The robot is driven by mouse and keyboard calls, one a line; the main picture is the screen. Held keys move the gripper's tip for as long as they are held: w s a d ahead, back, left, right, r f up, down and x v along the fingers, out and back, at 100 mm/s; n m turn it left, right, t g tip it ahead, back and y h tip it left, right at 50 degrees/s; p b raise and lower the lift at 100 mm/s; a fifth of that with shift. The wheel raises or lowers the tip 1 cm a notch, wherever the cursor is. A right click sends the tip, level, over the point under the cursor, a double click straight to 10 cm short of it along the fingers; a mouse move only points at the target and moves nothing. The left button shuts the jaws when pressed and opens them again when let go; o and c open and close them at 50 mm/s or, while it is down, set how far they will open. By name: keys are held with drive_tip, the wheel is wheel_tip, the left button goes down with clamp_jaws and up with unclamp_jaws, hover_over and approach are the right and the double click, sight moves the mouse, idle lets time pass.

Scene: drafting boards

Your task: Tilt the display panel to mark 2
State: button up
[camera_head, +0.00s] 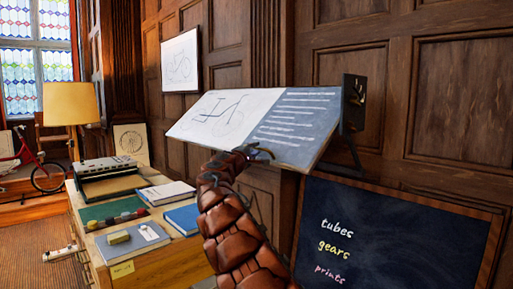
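The display panel (235,122) is a sloping board in the middle of the view. Its left part is white with a bicycle drawing, and its right part is blue with white lines of text. A dark plate (352,110) with small pale marks stands at its right end; the marks are too small to read. My reddish-brown segmented arm rises from the bottom, and my gripper (258,153) is at the panel's lower front edge. It looks close to or touching that edge, but I cannot tell which. The fingers are small and dark, and their opening is unclear.
A wooden desk (155,262) at left holds books, a typewriter-like machine (108,178) and a lamp (71,104). A chalkboard (385,235) reading "tubes, gears, prints" stands at lower right. A panelled wall (455,100) is behind. Floor shows at far left.

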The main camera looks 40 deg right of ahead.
drive_tip(key=shift+x, duration=0.9)
clamp_jaws()
drive_tip(key=shift+f, duration=0.1)
